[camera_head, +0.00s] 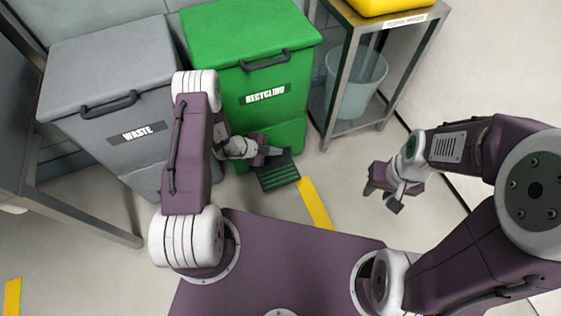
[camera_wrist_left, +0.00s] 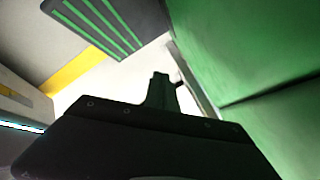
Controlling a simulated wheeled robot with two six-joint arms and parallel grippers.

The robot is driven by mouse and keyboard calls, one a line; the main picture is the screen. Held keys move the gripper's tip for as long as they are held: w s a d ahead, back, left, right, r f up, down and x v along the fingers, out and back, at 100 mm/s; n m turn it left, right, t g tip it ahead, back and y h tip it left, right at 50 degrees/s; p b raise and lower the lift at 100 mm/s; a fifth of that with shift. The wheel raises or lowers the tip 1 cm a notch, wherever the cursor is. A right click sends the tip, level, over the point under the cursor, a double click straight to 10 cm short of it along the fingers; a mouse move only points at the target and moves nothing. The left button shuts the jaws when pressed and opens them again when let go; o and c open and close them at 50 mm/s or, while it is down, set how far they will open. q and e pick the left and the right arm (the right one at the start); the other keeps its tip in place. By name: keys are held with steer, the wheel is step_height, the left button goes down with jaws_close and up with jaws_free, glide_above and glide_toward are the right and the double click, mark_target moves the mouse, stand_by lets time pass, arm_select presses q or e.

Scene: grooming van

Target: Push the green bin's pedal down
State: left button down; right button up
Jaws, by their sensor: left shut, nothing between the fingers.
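The green recycling bin (camera_head: 225,45) stands with its lid closed, its front facing me. Its pedal (camera_head: 278,172), dark with green stripes, sticks out low at the front. The pedal also shows at the upper left of the left wrist view (camera_wrist_left: 98,22). My left gripper (camera_head: 272,151) is shut and empty, low by the bin's front, just above and behind the pedal in the head view. In the left wrist view its fingers (camera_wrist_left: 160,92) appear apart from the pedal, beside the green bin wall. My right gripper (camera_head: 382,198) is open and empty, off to the right.
A grey waste bin (camera_head: 105,65) stands left of the green one. A metal stand (camera_head: 345,110) with a translucent bucket (camera_head: 358,82) and a yellow box on top is at the right. A yellow floor stripe (camera_head: 314,202) runs from the pedal; floor beside it is clear.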

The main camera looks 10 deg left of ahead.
mark_target(274, 171)
arm_select(q)
steer(key=shift+s+a+f+n+p, duration=0.1)
steer(key=shift+s+a+n+p, duration=0.1)
steer(key=shift+s, duration=0.2)
steer(key=shift+s+a+f+n+p, duration=0.1)
steer(key=shift+s+a+p, duration=0.1)
steer(key=shift+s, duration=0.2)
step_height(274, 171, down, 8)
steer(key=b, duration=0.7)
steer(key=shift+f+b, duration=0.1)
steer(key=shift+b, duration=0.25)
steer(key=shift+f, duration=0.25)
stand_by(0.9)
steer(key=shift+f, duration=0.4)
